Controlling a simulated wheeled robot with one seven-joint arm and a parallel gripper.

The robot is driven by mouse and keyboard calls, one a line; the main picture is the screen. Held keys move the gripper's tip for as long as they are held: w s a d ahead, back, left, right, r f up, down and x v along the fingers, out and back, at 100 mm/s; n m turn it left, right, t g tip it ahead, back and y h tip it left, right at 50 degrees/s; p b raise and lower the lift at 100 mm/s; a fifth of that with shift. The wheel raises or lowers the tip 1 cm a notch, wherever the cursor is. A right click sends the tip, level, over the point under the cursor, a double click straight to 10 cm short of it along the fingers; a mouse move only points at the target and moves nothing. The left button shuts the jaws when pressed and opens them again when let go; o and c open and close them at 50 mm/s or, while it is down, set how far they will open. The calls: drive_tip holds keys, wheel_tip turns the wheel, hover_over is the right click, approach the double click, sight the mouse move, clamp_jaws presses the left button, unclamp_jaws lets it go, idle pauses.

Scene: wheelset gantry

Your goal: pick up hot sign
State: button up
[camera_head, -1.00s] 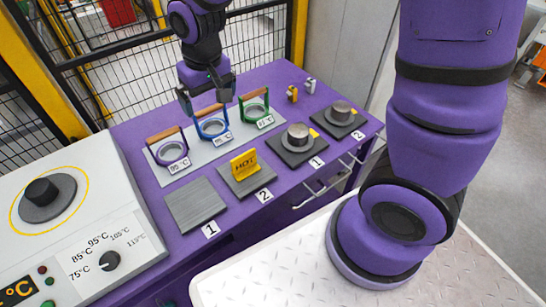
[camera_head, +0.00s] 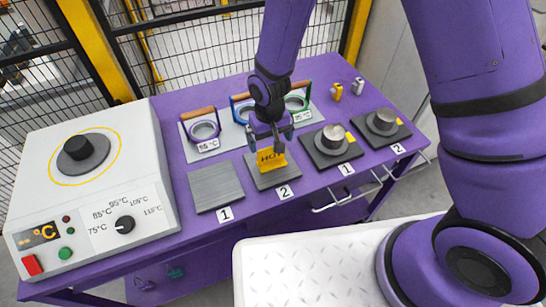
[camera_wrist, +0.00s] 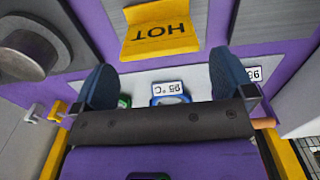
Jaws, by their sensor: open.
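The yellow HOT sign (camera_head: 270,160) stands on the grey square plate (camera_head: 272,179) marked 2, in the front row of the purple table. In the wrist view the HOT sign (camera_wrist: 160,30) lies just beyond the fingertips, at the top middle. My gripper (camera_head: 272,141) is right above and slightly behind the sign in the head view, with its fingers pointing down. In the wrist view my gripper (camera_wrist: 162,82) has its two dark blue fingers spread wide with nothing between them. Whether the fingertips touch the sign cannot be told.
Behind the sign are ring tools with wooden handles, including the purple one (camera_head: 204,127). Left is an empty plate (camera_head: 215,186) marked 1. Right are plates with metal knobs (camera_head: 333,136) and (camera_head: 384,120) small yellow tabs. A white control box (camera_head: 90,185) fills the left side.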

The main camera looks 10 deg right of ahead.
sight(271, 148)
drive_tip(key=shift+s+d+f, duration=0.1)
drive_tip(key=shift+f, duration=1.4)
drive_tip(key=shift+s+d+f, duration=0.1)
drive_tip(key=shift+f, duration=1.4)
drive_tip(key=shift+c, duration=0.5)
drive_tip(key=c, duration=0.5)
